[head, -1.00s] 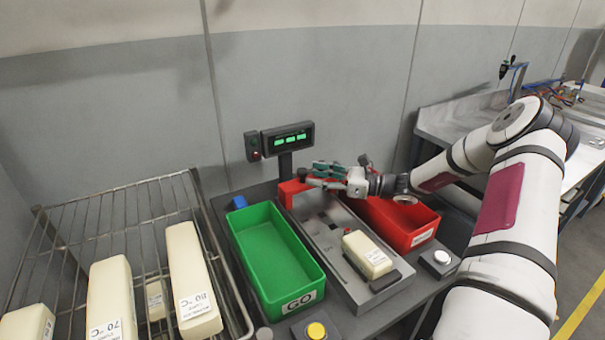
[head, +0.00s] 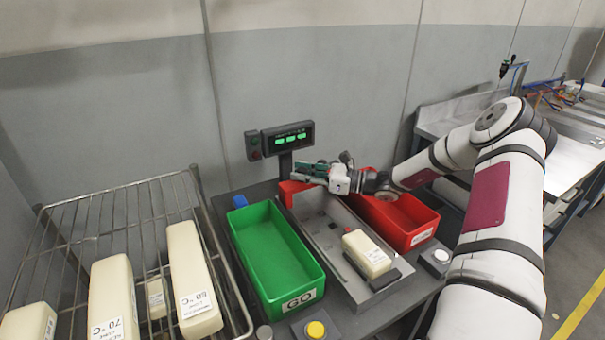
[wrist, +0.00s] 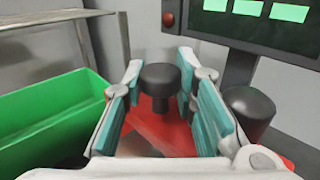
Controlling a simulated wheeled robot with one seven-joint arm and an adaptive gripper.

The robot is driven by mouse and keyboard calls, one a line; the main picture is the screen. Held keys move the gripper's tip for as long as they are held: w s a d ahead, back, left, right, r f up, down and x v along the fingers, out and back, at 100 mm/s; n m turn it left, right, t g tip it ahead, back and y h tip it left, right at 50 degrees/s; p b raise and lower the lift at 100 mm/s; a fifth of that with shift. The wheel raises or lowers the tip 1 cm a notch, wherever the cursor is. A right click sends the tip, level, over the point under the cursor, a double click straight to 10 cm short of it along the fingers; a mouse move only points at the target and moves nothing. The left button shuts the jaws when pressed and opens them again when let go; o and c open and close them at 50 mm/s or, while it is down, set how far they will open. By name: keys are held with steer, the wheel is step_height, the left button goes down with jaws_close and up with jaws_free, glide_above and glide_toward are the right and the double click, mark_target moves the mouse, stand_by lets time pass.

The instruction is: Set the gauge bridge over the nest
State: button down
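The red gauge bridge (head: 289,190) stands at the far end of the grey metal fixture (head: 322,240). In the wrist view its red top (wrist: 160,137) carries a black knob (wrist: 160,82). My gripper (head: 305,170) is at the bridge, open, with its teal finger pads (wrist: 163,100) on either side of the knob and a gap showing on both sides. A cream block with a label (head: 366,252) sits at the near end of the fixture. I cannot make out the nest itself clearly; the block may hide it.
A green bin (head: 272,262) stands left of the fixture and a red bin (head: 413,222) right of it. A display (head: 288,137) rises behind. A wire rack (head: 95,235) with several cream blocks is at left. A second dark knob (wrist: 249,108) stands close to my right finger.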

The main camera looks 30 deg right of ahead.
steer(key=shift+s, duration=0.1)
steer(key=s+p, duration=1)
steer(key=s, duration=1.1)
steer(key=shift+r+p, duration=0.1)
steer(key=shift+p, duration=0.3)
steer(key=shift+s, duration=0.6)
steer(key=c, duration=1.2)
jaws_free()
steer(key=shift+c, duration=0.2)
steer(key=shift+s, duration=0.1)
steer(key=v, duration=1.2)
